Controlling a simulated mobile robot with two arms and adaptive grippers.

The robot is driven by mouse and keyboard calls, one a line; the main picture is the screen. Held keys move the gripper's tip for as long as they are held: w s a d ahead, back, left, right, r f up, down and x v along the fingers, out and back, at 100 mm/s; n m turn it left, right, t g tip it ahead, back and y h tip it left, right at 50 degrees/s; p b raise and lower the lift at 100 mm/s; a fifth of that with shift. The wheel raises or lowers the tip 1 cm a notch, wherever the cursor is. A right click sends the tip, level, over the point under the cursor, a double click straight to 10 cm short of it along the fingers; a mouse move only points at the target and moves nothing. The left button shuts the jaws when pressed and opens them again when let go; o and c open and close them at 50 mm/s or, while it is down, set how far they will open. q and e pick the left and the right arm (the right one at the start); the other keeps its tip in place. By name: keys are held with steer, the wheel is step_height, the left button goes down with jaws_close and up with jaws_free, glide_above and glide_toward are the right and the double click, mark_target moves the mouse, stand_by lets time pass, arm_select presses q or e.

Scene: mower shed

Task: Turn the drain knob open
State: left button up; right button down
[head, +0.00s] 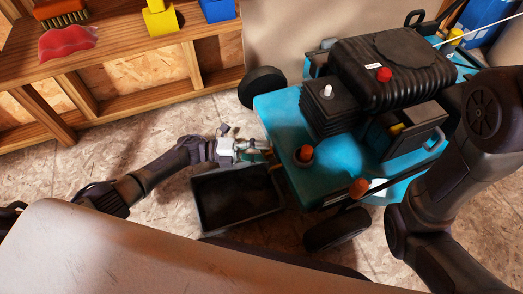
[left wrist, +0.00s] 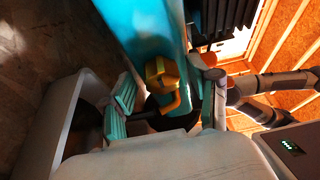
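The drain knob (left wrist: 163,84) is yellow and sits low on the side of the teal mower (left wrist: 150,25) in the left wrist view. In the head view the mower (head: 275,115) stands right of centre; my left gripper (head: 259,151) is at its near left side and largely hides the knob there. In the left wrist view my left gripper (left wrist: 168,97) is open, one finger to each side of the knob. The fingers look apart from it; I cannot tell how deep it lies between them. My right arm shows at the right of the head view, its gripper out of frame.
A dark drain pan (head: 206,217) stands on the floor below my left gripper. Orange-red caps (head: 305,153) top the mower's near side. A wooden shelf (head: 115,65) with a brush (head: 60,10) and a red cloth (head: 68,42) is at the back left. A pale surface (head: 150,255) fills the front.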

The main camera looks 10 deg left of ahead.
arm_select(q)
steer(key=s+a, duration=0.2)
steer(key=a, duration=0.9)
steer(key=shift+s+a, duration=0.2)
steer(key=shift+a, duration=0.2)
